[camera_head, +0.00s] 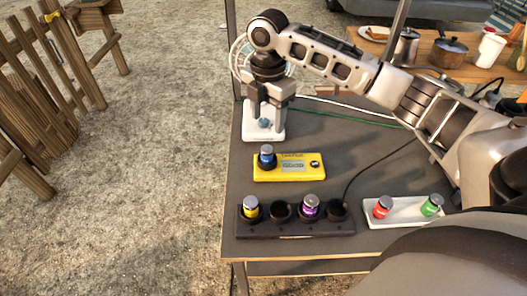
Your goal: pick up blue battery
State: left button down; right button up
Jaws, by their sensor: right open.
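The blue battery (266,155) stands upright in the round socket at the left end of a yellow tester (289,173) with a small display. My right gripper (264,124) is behind the tester, pointing down in front of a white fan stand (248,131). It is open and apart from the blue battery, which is nearer the camera. Whether anything is between its fingers is hard to tell at this size. My left gripper is not in view.
A black holder (296,230) in front has a yellow battery (251,207), a purple battery (309,206) and empty sockets. A white tray (401,221) holds red (382,206) and green (431,204) batteries. Pots (449,51) stand on a wooden table behind.

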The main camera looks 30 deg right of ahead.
aim_at(267, 148)
notch_tip(267, 148, down, 6)
jog(key=shift+f, duration=0.15)
jog(key=shift+w+d+f, duration=0.1)
jog(key=shift+f, duration=2.5)
grip_shut()
jog(key=shift+r, duration=0.1)
